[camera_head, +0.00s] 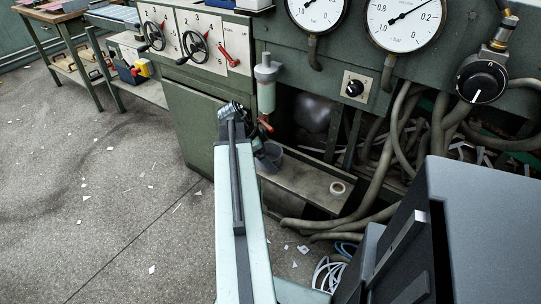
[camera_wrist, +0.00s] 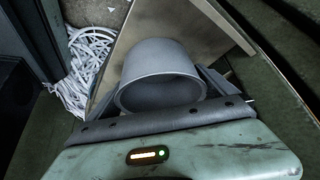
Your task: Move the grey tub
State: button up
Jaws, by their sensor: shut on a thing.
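The grey tub (camera_wrist: 158,52) is in the middle of the wrist view, tilted, with its open mouth towards the camera. My gripper (camera_wrist: 160,82) is shut on it, with a finger on each side of the tub. In the head view the tub (camera_head: 270,158) shows small and partly hidden behind the end of my arm. My gripper (camera_head: 260,143) is there at the front of the green machine, beside a low shelf. I cannot tell whether the tub touches the shelf.
White strips (camera_wrist: 85,55) lie in a heap. The floor (camera_head: 100,190) at left is mostly open, with paper scraps.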

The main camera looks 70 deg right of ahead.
jog(key=shift+w+d, duration=0.7)
jog(key=shift+w, duration=0.1)
jog(key=o, duration=1.1)
jog(key=p+v, duration=0.7)
jog(key=v, duration=0.1)
jog(key=shift+s, duration=0.15)
jog(key=shift+f, duration=0.1)
